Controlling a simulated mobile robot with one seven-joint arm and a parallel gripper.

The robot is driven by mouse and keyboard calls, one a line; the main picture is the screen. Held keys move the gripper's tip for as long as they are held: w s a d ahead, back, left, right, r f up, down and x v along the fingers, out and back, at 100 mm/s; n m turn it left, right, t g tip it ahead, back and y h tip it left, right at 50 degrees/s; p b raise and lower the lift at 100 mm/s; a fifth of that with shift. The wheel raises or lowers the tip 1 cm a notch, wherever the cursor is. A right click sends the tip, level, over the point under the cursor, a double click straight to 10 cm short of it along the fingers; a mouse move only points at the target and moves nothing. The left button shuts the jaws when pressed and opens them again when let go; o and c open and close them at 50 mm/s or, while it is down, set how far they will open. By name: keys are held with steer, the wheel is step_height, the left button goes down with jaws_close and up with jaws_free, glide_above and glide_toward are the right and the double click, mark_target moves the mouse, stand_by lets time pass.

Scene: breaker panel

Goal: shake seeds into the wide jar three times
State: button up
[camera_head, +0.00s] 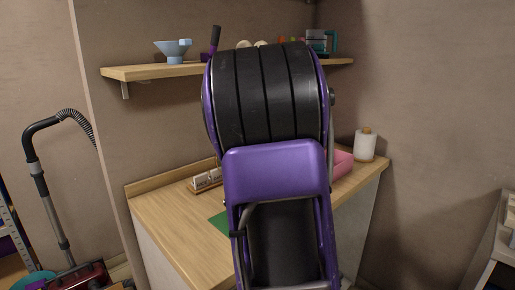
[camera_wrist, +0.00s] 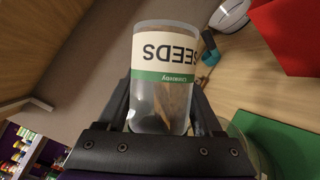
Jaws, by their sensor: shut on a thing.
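The clear seeds jar (camera_wrist: 162,112), with a cream and green label reading SEEDS, is in the wrist view. Its lettering appears upside down there, and dark contents show low inside it. My gripper (camera_wrist: 160,100) is shut on this jar, one finger on each side. A clear, rounded glass edge (camera_wrist: 246,140) shows behind the right finger; it may be the wide jar, but I see too little to be sure. In the head view my own arm hides the gripper, the seeds jar and the middle of the counter.
A green mat (camera_head: 218,223) lies on the wooden counter (camera_head: 170,220). A label rack (camera_head: 207,180) stands behind it.

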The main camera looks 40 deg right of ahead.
steer(key=shift+f, duration=0.15)
steer(key=shift+r+p, duration=0.3)
steer(key=shift+r, duration=1.15)
steer(key=shift+f+b, duration=0.3)
steer(key=shift+f, duration=1.2)
steer(key=shift+r, duration=0.15)
steer(key=shift+r+p, duration=0.3)
steer(key=shift+r, duration=1.1)
